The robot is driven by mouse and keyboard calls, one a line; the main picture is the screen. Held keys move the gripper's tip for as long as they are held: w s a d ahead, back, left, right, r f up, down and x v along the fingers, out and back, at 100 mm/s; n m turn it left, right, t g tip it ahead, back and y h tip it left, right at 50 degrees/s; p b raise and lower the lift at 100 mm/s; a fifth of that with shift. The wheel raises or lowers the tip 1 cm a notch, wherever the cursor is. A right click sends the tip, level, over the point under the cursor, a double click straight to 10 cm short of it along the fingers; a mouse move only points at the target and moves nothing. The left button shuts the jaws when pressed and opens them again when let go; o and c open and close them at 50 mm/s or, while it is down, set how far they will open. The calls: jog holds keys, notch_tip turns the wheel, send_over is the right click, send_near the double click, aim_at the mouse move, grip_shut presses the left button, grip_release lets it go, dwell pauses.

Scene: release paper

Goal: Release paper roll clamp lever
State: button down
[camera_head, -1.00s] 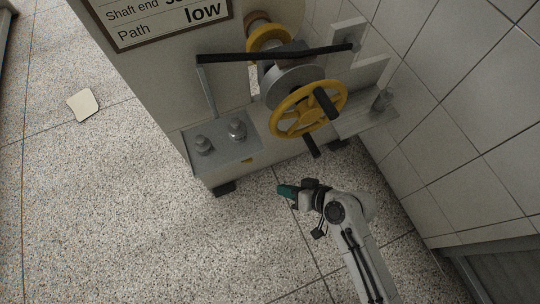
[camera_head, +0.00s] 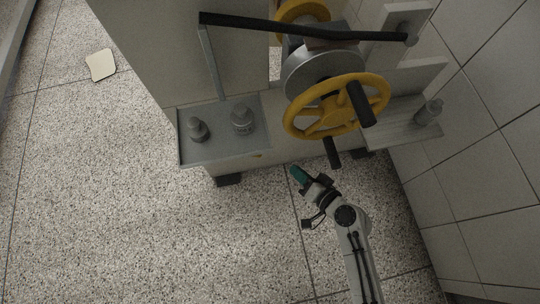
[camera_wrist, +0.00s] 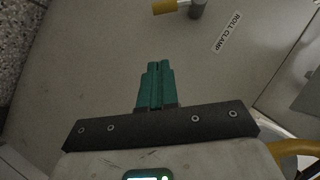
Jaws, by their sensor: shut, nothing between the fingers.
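My gripper (camera_head: 297,174) has teal fingers, shut and empty. In the head view it is below the machine's front ledge, left of a black handle. In the wrist view the shut fingers (camera_wrist: 155,68) point at a pale panel with a "ROLL CLAMP" label (camera_wrist: 228,32). Above the fingertips, at the top edge, is a yellow grip (camera_wrist: 164,6) beside a grey cylindrical part (camera_wrist: 197,9). It looks like the clamp lever, cut off by the frame and apart from my fingers.
A yellow handwheel (camera_head: 303,128) with black handles stands above and right of my gripper. A grey ledge (camera_head: 218,151) with two knobs is at left. A long black bar (camera_head: 265,25) crosses above. Tiled wall (camera_head: 480,140) at right; open floor (camera_head: 120,220) at left.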

jog(key=s+a+f+b+x, duration=0.1)
jog(key=s+b+x, duration=0.1)
jog(key=x, duration=1)
jog(key=shift+w+a+f+b, duration=0.35)
jog(key=shift+f+b, duration=0.1)
jog(key=shift+b, duration=0.4)
